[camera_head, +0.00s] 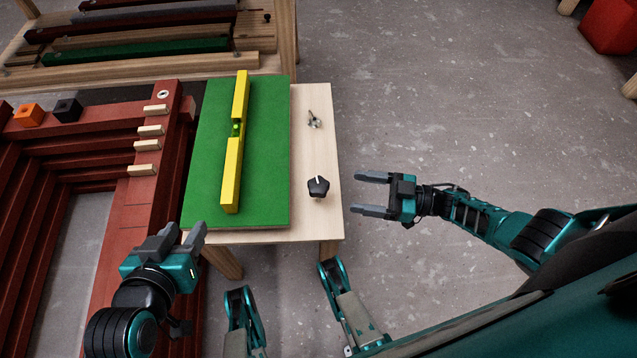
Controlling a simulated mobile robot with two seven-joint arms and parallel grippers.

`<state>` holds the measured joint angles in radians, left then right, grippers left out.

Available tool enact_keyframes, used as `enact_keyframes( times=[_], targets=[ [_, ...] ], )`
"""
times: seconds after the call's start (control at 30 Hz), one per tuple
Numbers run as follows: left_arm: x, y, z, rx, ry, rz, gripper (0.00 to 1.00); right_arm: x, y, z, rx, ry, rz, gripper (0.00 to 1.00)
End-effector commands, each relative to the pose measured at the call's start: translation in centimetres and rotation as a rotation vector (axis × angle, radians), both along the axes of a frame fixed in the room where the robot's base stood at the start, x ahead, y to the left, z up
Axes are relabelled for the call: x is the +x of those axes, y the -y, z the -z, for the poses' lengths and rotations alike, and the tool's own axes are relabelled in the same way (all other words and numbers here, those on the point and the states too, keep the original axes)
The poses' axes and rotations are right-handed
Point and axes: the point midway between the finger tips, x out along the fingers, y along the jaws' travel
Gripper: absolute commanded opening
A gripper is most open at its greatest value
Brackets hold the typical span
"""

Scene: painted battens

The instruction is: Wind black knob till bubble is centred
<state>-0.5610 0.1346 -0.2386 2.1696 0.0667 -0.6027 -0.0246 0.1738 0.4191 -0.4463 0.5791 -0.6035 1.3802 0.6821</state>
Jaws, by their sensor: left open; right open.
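A black knob (318,187) with a white mark on top stands on the pale wooden table near its right edge. A yellow spirit level (233,175) lies lengthwise on a green board (266,170). Its green vial (236,130) sits mid-length; the bubble is too small to place. My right gripper (358,193) is open and empty just right of the knob, apart from it, fingers pointing left. My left gripper (184,231) is open and empty by the front left corner of the green board.
A metal screw or bolt (313,120) stands on the table (320,150) behind the knob. Dark red battens (128,235) are stacked at left, with an orange block (29,115) and a black block (67,110). A rack of battens (140,46) stands behind.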

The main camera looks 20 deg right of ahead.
Motion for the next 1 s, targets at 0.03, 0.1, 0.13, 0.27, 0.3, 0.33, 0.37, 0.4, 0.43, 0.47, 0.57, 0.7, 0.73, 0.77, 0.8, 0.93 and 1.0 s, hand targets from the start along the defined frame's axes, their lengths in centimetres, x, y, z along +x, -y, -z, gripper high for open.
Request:
enact_keyframes(
  times=[0.03,0.1,0.13,0.27,0.3,0.33,0.37,0.4,0.43,0.47,0.57,0.7,0.73,0.77,0.8,0.93,1.0],
  targets=[
    [0.0,0.0,0.0,-0.001,0.000,-0.001,0.43,0.5,-1.1,-0.1,0.004,0.002,-0.001,0.75],
    [-0.1,0.0,0.0,-0.001,-0.001,0.000,0.43,1.3,-2.4,-0.2,0.005,0.003,-0.001,0.75],
    [-0.1,0.0,0.0,0.000,-0.002,0.000,0.43,1.6,-3.0,-0.1,0.004,0.002,-0.002,0.75],
    [-0.4,0.0,0.4,0.000,-0.009,-0.001,0.43,2.9,-5.4,-0.1,0.005,0.001,-0.001,0.75],
    [-0.5,0.0,0.5,0.000,-0.012,-0.002,0.43,3.2,-6.0,0.0,0.004,0.002,-0.001,0.75],
    [-0.5,0.0,0.6,0.001,-0.014,-0.001,0.43,3.4,-6.5,0.0,0.004,0.002,-0.001,0.75],
    [-0.6,0.0,0.7,0.001,-0.014,-0.001,0.43,3.6,-6.9,0.0,0.004,0.001,-0.001,0.75],
    [-0.6,0.0,0.8,0.000,-0.017,-0.001,0.43,3.9,-7.4,0.0,0.003,0.001,0.000,0.75],
    [-0.6,0.0,0.8,0.000,-0.017,-0.001,0.43,4.1,-7.7,0.0,0.002,0.000,0.000,0.75],
    [-0.6,0.0,0.9,0.001,-0.017,0.000,0.43,4.3,-8.0,0.0,0.002,0.000,0.000,0.75],
    [-0.6,0.0,0.9,0.001,-0.018,0.000,0.43,4.7,-8.8,0.0,0.001,0.000,0.000,0.75],
    [-0.6,0.0,0.9,0.001,-0.018,0.000,0.43,4.9,-9.1,0.0,-0.001,0.000,0.001,0.75],
    [-0.6,0.0,0.9,0.001,-0.017,0.000,0.43,4.9,-9.1,0.0,-0.001,0.000,0.001,0.75],
    [-0.5,0.0,0.8,0.001,-0.017,0.000,0.43,4.9,-9.2,0.0,-0.001,0.000,0.001,0.75],
    [-0.5,0.0,0.8,0.001,-0.015,0.000,0.43,4.9,-9.2,0.0,-0.001,0.000,0.001,0.75],
    [-0.3,0.0,0.6,0.000,-0.009,0.000,0.43,4.9,-9.1,0.0,0.000,0.000,0.001,0.75],
    [-0.2,0.0,0.5,0.001,-0.007,0.000,0.43,4.9,-9.1,0.0,0.000,0.000,0.001,0.68]
  ],
)
